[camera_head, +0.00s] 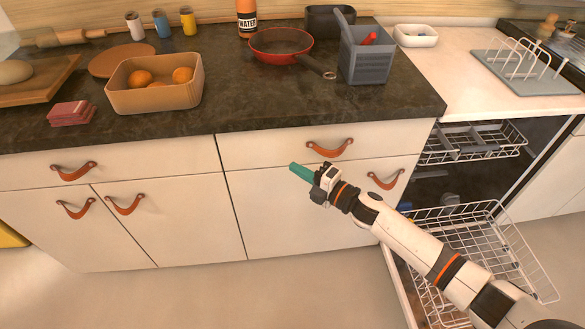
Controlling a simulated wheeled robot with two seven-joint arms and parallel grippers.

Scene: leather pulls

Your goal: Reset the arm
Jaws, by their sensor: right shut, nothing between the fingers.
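My right arm reaches in from the lower right, and its gripper (303,173) with green fingers is shut and empty. It hangs in front of the white cabinet (270,210), just below and left of a brown leather pull (330,148) on the upper right drawer. It looks apart from that pull, though the exact gap is hard to tell. Another leather pull (386,180) is to the right of the gripper. My left gripper is not in view.
The dishwasher at right is open, its lower rack (510,250) pulled out near my arm. The dark counter (225,112) holds an orange box (150,98), a red pan (280,46) and a grey bin (365,65). The floor (180,300) at lower left is clear.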

